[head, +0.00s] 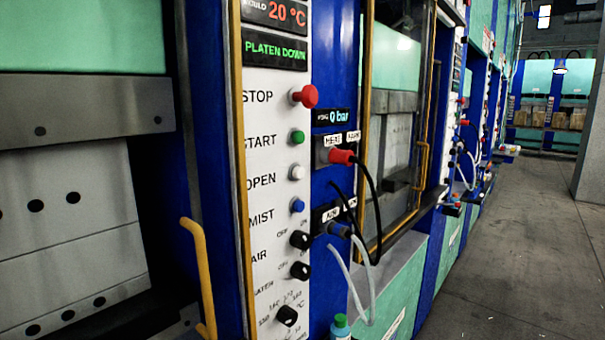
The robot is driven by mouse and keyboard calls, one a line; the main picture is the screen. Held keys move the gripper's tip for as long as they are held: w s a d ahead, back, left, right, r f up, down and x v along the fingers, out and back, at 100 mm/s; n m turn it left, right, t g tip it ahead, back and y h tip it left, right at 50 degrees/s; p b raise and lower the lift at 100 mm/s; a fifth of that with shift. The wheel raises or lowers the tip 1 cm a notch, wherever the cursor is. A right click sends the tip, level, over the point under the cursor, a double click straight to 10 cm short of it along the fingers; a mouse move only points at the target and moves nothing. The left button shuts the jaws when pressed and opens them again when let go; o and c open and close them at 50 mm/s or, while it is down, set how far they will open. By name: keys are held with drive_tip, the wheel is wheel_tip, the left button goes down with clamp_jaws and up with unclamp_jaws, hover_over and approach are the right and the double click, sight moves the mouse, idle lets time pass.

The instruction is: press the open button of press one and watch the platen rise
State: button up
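The press's white control panel (270,215) stands upright in the head view, left of the middle. Its white button (296,173) sits beside the label OPEN. The red STOP button (305,96) and green START button (297,137) are above it, and the blue MIST button (297,206) is below. A green display (275,52) reads PLATEN DOWN. At the left, the press's grey metal block (85,108) lies directly against the pale plate (65,210) below it, with no clear gap. My gripper is not in view. No marking shows which press this is.
A yellow handle (197,275) stands out at lower left. A red plug (341,157) with a black cable and pale hoses (352,280) hang right of the panel. A green-capped bottle (341,326) is below. More presses line the aisle, whose floor (515,250) is clear.

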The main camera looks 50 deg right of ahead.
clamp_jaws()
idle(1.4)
